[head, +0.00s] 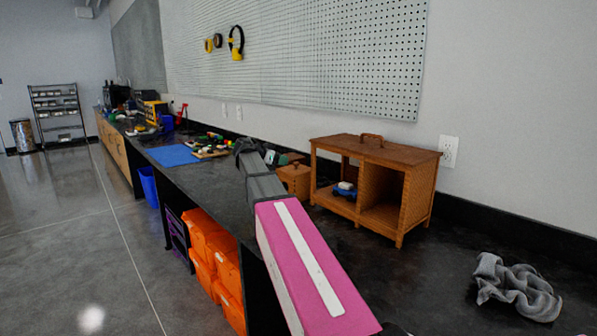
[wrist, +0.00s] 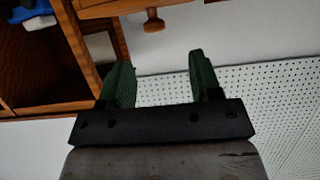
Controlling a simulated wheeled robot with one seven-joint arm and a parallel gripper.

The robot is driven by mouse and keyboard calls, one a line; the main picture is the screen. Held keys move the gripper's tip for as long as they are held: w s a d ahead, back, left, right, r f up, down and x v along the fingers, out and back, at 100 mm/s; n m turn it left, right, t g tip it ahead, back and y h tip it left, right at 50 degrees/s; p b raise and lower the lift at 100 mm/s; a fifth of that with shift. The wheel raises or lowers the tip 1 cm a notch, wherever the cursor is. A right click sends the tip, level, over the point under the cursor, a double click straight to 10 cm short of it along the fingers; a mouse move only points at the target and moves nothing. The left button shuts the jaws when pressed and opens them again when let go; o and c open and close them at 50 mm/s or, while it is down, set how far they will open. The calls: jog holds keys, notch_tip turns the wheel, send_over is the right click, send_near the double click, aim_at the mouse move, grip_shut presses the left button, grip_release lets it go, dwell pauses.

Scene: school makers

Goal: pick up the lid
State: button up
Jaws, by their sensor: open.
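A small wooden box stands on the black counter, left of a wooden cabinet, partly hidden by my arm. Its lid (head: 294,167) is on top and has a small round knob. In the wrist view the lid's edge (wrist: 110,8) and its knob (wrist: 153,21) show upside down at the top. My gripper (wrist: 161,60) has its two green fingers apart with nothing between them. The knob lies beyond the fingertips, apart from them.
The open wooden cabinet (head: 375,149) with a handle on top stands right of the box, holding a blue and white toy (head: 345,189). A grey cloth (head: 515,286) lies at the right. A pegboard wall (head: 330,55) rises behind the counter.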

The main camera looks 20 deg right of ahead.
aim_at(295, 163)
jog(key=x, duration=0.3)
jog(key=shift+w+d+f, duration=0.1)
jog(key=shift+d, duration=0.1)
jog(key=shift+s+x, duration=0.15)
jog(key=shift+x, duration=1.15)
jog(key=shift+s+x, duration=0.2)
jog(key=shift+x, duration=1.15)
jog(key=shift+d, duration=0.15)
jog(key=shift+c, duration=0.3)
jog(key=c, duration=1)
jog(key=shift+r, duration=0.25)
